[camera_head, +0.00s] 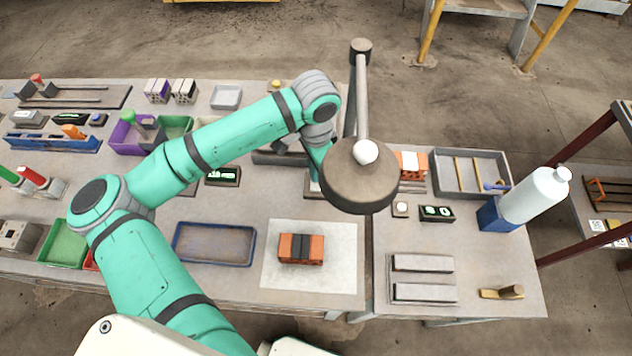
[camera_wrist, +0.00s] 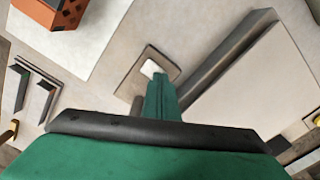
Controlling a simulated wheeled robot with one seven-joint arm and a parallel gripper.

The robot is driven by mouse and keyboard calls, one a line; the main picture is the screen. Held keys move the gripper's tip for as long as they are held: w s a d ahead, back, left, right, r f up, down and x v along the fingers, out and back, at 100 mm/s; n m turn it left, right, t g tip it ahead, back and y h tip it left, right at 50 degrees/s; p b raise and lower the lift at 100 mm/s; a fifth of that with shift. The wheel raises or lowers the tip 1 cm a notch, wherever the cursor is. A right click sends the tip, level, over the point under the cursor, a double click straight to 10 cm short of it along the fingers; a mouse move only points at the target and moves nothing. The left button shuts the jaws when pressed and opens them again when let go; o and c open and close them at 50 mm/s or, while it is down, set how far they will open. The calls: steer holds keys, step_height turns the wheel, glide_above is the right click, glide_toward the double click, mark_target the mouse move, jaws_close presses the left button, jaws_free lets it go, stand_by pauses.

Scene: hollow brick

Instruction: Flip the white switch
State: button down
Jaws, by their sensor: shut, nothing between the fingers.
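The white switch (camera_wrist: 151,68) is a small white piece on a square brown-grey base plate (camera_wrist: 150,52) in the wrist view. My gripper (camera_wrist: 160,88) is shut and empty, its green fingertips right at the switch and covering part of it. I cannot tell whether they touch it or which way the switch is tilted. In the head view the switch shows as a small white patch (camera_head: 314,187) under the end of my arm. The lamp's round dark shade hides part of that area.
The lamp (camera_head: 358,185) stands close to the right of my wrist. A brick with a dark middle (camera_head: 301,249) lies on a white sheet (camera_head: 280,280). A blue tray (camera_head: 213,226) sits left of it.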

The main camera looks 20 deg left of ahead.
steer(key=shift+f, duration=0.25)
steer(key=shift+w+r, duration=0.1)
steer(key=shift+r, duration=3.35)
